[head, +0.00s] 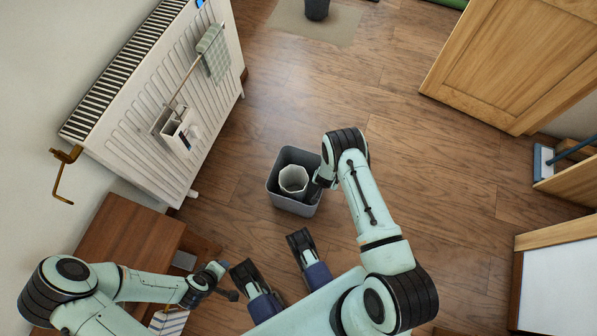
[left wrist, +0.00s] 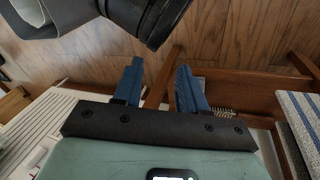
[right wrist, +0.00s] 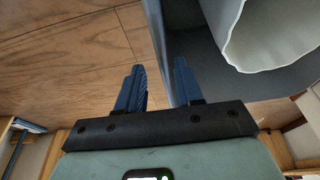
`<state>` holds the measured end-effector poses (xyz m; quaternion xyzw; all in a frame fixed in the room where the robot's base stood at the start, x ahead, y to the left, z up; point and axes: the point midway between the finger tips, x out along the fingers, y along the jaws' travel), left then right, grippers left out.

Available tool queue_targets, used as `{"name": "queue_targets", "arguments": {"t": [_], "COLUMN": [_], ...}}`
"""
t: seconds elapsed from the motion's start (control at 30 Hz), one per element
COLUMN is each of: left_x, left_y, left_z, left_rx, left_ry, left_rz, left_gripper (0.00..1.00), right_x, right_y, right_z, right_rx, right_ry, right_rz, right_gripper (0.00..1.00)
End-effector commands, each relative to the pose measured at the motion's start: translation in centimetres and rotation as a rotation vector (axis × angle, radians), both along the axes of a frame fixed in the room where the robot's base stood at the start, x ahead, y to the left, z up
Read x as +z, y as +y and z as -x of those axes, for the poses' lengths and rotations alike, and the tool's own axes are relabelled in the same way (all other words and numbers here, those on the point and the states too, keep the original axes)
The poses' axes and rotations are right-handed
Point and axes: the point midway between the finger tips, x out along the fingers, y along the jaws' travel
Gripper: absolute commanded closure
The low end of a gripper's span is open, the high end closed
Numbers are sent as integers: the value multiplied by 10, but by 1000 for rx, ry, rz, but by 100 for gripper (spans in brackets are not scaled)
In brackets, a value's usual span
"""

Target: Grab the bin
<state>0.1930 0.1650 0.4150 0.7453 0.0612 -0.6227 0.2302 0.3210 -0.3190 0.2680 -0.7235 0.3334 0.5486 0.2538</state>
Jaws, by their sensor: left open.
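The bin (head: 284,204) is a grey, square, open-topped container standing on the wood floor in the head view. A white, roughly round item (head: 293,179) sits inside it. My right gripper (head: 321,178) is at the bin's right wall, partly hidden by its own arm. In the right wrist view, the bin's wall (right wrist: 163,45) reaches down between the fingers, which stand apart; contact cannot be told. My left gripper (head: 226,282) is open and empty, low at the left near brown wooden furniture, away from the bin. Its spread fingers show in the left wrist view (left wrist: 160,92).
A white radiator (head: 150,100) with a hanging cloth (head: 213,52) and a small white holder stands at the left. A brown wooden table (head: 130,240) is below it. A wooden cabinet (head: 515,65) stands at the upper right. The floor right of the bin is clear.

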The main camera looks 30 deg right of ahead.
Motion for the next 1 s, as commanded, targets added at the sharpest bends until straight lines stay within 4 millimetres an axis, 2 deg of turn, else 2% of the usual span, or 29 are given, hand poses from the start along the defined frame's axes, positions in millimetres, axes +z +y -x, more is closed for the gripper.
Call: {"name": "queue_targets", "arguments": {"t": [0.03, 0.17, 0.3, 1.0], "left_x": [-6, -16, -25, -29], "left_y": [3, 10, 13, 14], "left_z": [-5, -19, -15, -14], "left_rx": [6, 20, 26, 26], "left_ry": [-10, -47, -32, -28], "left_rz": [-6, -25, -29, -30], "left_gripper": [58, 58, 58, 58], "right_x": [-11, -33, -45, -48], "right_y": [1, 0, -4, -4], "right_z": [0, -4, -6, -7], "right_rx": [0, -1, 1, 1], "right_ry": [4, 3, 3, 2], "right_rz": [-1, -1, 0, -1], "right_gripper": [64, 64, 64, 64]}}
